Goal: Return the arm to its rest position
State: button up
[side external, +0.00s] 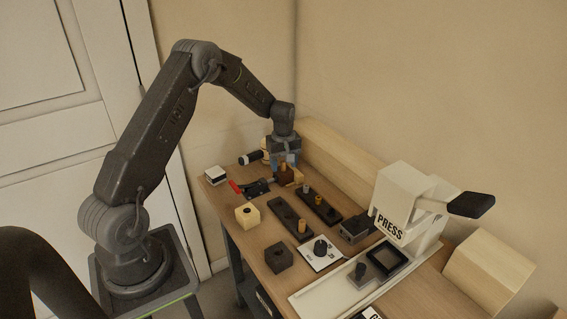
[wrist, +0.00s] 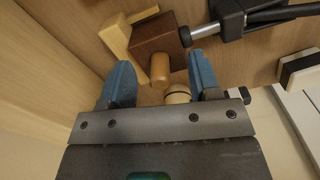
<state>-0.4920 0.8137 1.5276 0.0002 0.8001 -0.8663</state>
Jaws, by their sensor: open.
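My gripper (side external: 279,163) is at the far end of the bench, at the end of my outstretched arm. In the wrist view its two blue fingers (wrist: 161,70) are open and apart. A wooden peg (wrist: 160,72) stands up from a dark brown block (wrist: 153,38) and shows between the fingertips, with gaps on both sides. The same block (side external: 285,177) sits low beneath the gripper in the side view. I cannot tell how far the fingertips are above it.
A toggle clamp with a red handle (side external: 236,187) stands by the block. Pale block (side external: 247,216), dark block (side external: 278,258), dark strips with pegs (side external: 290,217), a knob plate (side external: 321,253) and a white press (side external: 407,207) occupy the bench. A wall borders the back.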

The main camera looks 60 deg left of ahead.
jog(key=shift+r, duration=0.1)
jog(key=shift+r, duration=3.4)
jog(key=s+d+r+m+t, duration=0.1)
jog(key=s+d+r+m, duration=0.3)
jog(key=d+r, duration=0.35)
jog(key=s+d+r+m+t, duration=0.25)
jog(key=s+d+r, duration=0.25)
jog(key=d+r, duration=0.25)
jog(key=s+d+r+m+t, duration=0.1)
jog(key=s+d+m, duration=0.3)
jog(key=s, duration=0.4)
jog(key=s+d+r+m+t, duration=0.1)
jog(key=s+d+m, duration=0.4)
jog(key=s, duration=0.4)
jog(key=shift+d+r, duration=0.15)
jog(key=shift+r, duration=0.2)
